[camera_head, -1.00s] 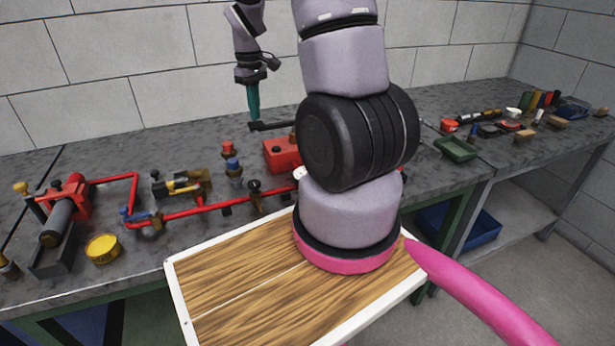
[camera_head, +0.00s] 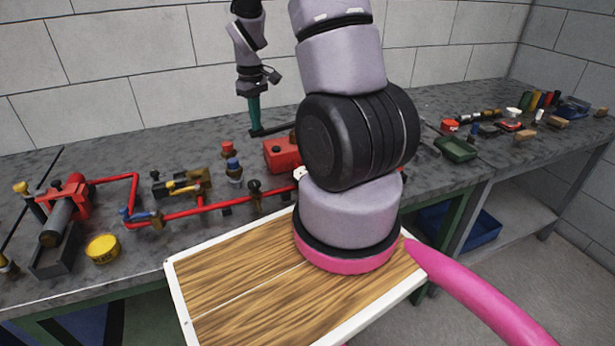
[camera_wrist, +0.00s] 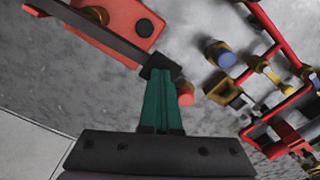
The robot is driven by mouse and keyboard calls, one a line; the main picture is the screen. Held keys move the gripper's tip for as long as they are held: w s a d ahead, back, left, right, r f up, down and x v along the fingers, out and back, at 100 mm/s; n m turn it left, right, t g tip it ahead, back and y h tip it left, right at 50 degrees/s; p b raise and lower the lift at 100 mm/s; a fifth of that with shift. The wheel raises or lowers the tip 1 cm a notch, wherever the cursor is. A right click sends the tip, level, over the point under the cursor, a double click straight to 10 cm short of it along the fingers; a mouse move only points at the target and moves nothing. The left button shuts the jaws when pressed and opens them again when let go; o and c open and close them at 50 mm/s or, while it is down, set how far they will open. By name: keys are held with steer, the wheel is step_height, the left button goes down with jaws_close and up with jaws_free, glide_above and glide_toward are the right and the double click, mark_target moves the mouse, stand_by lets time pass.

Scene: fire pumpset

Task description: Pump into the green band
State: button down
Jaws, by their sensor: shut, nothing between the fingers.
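The red hand pump box (camera_head: 281,154) stands on the grey bench, partly hidden behind my arm. Its dark lever (camera_head: 276,129) sticks out to the left, nearly level. My gripper (camera_head: 255,129) points down with its green fingers shut and empty, the tips at the lever's free end. In the wrist view the closed fingers (camera_wrist: 160,75) meet the end block of the lever (camera_wrist: 105,38), against the red pump body (camera_wrist: 118,28); they appear to touch. A small white round part (camera_head: 299,173) shows beside my arm; I cannot tell whether it is the gauge, and no green band is readable.
Red piping (camera_head: 190,211) with several valves runs along the bench front. A blue-topped fitting (camera_head: 234,170) and a red-topped fitting (camera_head: 228,149) stand left of the pump. A yellow tin (camera_head: 103,248) sits at left. A green tray (camera_head: 455,148) lies right of my arm.

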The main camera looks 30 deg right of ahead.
steer(key=shift+f, duration=1.75)
steer(key=shift+r, duration=2.75)
steer(key=shift+f, duration=0.15)
steer(key=shift+f, duration=2.55)
steer(key=shift+r, duration=2.7)
